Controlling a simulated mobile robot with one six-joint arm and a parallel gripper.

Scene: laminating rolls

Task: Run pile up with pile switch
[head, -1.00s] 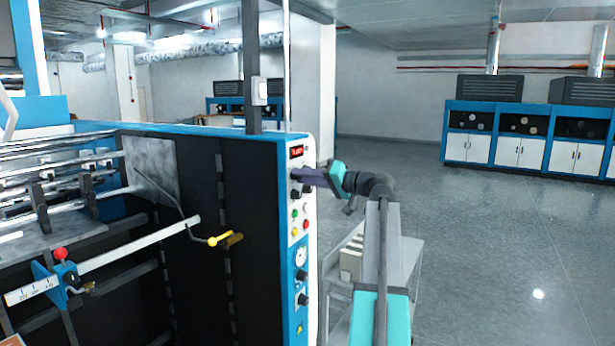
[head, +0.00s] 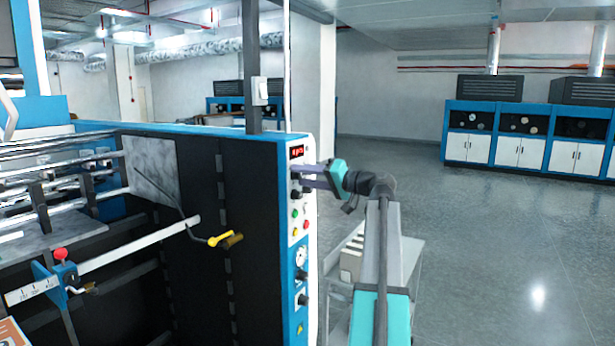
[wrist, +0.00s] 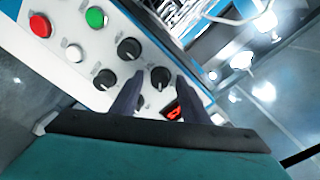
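The control panel (head: 301,205) on the machine's right end carries several dark knobs, coloured buttons and a red-lit display. My gripper (head: 306,178) is at its upper part, with its two fingers apart. In the wrist view my gripper (wrist: 157,88) is open. A dark knob (wrist: 160,77) shows in the gap between the fingertips; contact cannot be told. Another dark knob (wrist: 128,48) and a third one (wrist: 105,78) are beside the left finger. I cannot read which is the pile switch. The pile (head: 12,333) shows only as an orange-brown corner at the lower left.
A green button (wrist: 95,17), a red button (wrist: 40,26) and a white button (wrist: 74,53) are on the same panel. A grey trolley (head: 345,262) stands behind my arm. Open floor (head: 480,240) lies to the right, before blue cabinets (head: 530,125).

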